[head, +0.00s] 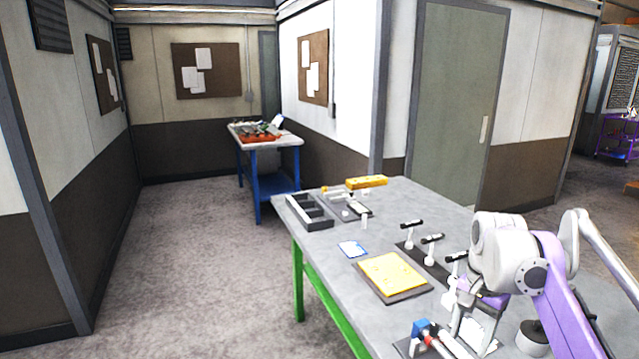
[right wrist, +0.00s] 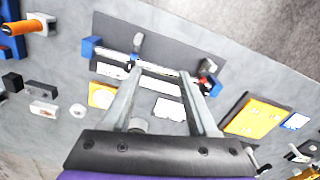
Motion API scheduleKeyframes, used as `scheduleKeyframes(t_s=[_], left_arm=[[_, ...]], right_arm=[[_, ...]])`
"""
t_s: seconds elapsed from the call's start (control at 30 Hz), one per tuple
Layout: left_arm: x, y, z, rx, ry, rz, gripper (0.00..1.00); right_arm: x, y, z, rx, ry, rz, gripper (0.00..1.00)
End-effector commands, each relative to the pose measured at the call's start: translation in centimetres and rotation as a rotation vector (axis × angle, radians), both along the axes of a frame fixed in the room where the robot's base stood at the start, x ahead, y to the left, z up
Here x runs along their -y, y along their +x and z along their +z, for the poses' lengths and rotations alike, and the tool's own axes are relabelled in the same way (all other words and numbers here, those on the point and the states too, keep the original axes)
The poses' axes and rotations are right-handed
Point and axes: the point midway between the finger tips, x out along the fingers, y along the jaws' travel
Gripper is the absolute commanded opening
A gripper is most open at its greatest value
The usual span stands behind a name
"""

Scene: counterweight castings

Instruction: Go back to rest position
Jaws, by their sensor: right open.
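My right gripper (head: 472,336) is at the lower right in the head view, low over the near part of the grey table (head: 340,262). In the right wrist view its two fingers (right wrist: 160,74) are spread apart, with nothing seen held between them. Below them is a dark mat (right wrist: 210,52) with a metal bar fixture with blue ends, and white cards. I cannot tell whether the fingertips touch the fixture. The blue end block (head: 421,328) also shows beside the gripper in the head view. My left gripper is not in view.
A yellow plate (head: 393,273) lies on a dark board, near a blue card (head: 352,249). Several black-handled clamps (head: 431,239) stand close to my right arm. A dark compartment tray (head: 309,213) and yellow block (head: 367,181) are farther back. Open floor (head: 200,270) lies left.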

Motion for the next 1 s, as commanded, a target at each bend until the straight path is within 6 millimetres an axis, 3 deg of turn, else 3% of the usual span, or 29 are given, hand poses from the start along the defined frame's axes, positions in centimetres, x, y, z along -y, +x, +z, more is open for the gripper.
scheduleKeyframes(t_s=[0.17, 0.37, 0.47, 0.7, 0.8, 1.0], left_arm=[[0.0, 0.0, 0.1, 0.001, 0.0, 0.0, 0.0], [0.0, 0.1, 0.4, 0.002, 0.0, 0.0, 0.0], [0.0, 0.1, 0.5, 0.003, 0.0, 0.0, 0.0], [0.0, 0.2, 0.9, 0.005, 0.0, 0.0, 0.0], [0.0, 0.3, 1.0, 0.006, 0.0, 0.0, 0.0], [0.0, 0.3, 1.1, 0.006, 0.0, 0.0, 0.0]], right_arm=[[-1.8, -1.9, -1.0, 0.051, -0.013, 0.108, 0.59], [-4.3, -5.5, -3.5, 0.139, -0.043, 0.292, 0.59], [-5.9, -8.2, -5.7, 0.195, -0.066, 0.408, 0.59], [-9.3, -16.3, -13.2, 0.344, -0.148, 0.721, 0.59], [-10.1, -18.9, -15.9, 0.387, -0.18, 0.817, 0.59], [-10.8, -21.4, -18.7, 0.431, -0.214, 0.91, 0.59]])
